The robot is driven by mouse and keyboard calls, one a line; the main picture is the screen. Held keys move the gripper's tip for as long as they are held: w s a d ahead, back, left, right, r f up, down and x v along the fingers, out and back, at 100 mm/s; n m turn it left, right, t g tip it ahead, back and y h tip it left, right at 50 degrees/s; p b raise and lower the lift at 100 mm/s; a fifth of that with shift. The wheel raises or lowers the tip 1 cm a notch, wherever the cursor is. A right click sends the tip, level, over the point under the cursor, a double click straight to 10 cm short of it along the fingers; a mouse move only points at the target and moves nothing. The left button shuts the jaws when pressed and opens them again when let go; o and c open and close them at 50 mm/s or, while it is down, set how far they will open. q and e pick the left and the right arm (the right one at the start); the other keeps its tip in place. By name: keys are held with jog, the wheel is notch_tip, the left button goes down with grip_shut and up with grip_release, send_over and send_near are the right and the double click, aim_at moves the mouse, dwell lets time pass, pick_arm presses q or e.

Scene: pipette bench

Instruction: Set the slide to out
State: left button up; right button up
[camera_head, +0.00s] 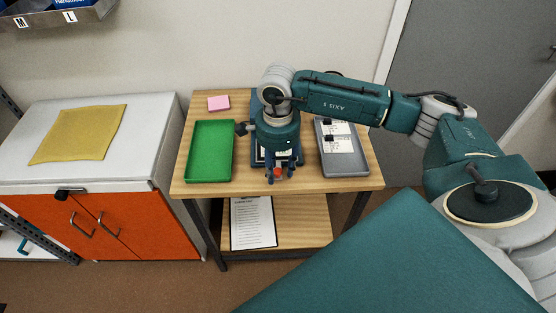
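My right arm reaches in from the right, and its gripper (280,172) points down over the front middle of the wooden bench. A small red part (277,174) shows between or just beside its fingers. I cannot tell whether the fingers touch it or whether they are closed. A blue device (255,152) with a pale panel stands behind and under the gripper, mostly hidden by my wrist. The slide cannot be made out clearly, nor its position. My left gripper is out of view.
A green tray (190,150) lies left of the device, and a grey tray (345,170) with labelled white cards lies right. A pink block (218,103) sits at the back left. A clipboard (253,222) lies on the lower shelf. A white-topped cabinet (140,150) stands left.

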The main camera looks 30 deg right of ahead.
notch_tip(320, 180, up, 12)
dwell(0.5)
dwell(0.3)
